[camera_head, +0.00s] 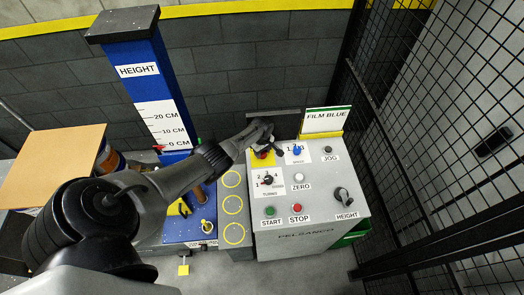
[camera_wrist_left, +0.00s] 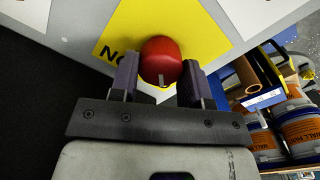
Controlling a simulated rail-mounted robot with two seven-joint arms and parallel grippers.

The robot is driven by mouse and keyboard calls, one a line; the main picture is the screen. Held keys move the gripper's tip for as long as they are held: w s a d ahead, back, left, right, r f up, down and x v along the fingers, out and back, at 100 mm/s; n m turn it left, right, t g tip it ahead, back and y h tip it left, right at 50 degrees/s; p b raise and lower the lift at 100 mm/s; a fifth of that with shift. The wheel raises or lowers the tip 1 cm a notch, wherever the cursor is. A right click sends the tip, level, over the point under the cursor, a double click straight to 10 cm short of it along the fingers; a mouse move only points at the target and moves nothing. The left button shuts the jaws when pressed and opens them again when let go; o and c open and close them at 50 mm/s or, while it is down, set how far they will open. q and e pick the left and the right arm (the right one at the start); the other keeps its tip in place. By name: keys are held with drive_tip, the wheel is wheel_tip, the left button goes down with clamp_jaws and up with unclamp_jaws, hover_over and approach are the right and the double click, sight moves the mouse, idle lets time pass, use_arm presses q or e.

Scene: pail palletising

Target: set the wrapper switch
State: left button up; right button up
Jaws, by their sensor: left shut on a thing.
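My left gripper (camera_head: 262,142) reaches the top left of the grey wrapper control panel (camera_head: 310,241). In the left wrist view its two dark fingers (camera_wrist_left: 160,76) are shut on a round red knob (camera_wrist_left: 160,56), one on each side. The knob has a short white mark on its near edge and sits on a yellow plate (camera_wrist_left: 205,35) with partly hidden lettering. The knob also shows in the head view (camera_head: 263,154), partly covered by the gripper. My right gripper is not in view.
Beside the knob are a blue speed knob (camera_head: 297,151), a black turns selector (camera_head: 267,180), a jog button (camera_head: 328,150), a white zero button (camera_head: 299,178), green start (camera_head: 270,211) and red stop (camera_head: 297,208) buttons. A mesh fence (camera_head: 440,110) stands right, a blue height post (camera_head: 150,85) left.

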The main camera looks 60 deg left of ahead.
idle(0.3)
use_arm(q)
drive_tip(key=o, duration=0.9)
drive_tip(key=shift+o, duration=0.2)
wheel_tip(320, 180, up, 6)
drive_tip(key=p, duration=0.3)
drive_tip(key=shift+p, duration=0.4)
wheel_tip(320, 180, up, 8)
drive_tip(key=p, duration=0.1)
drive_tip(key=shift+f, duration=0.1)
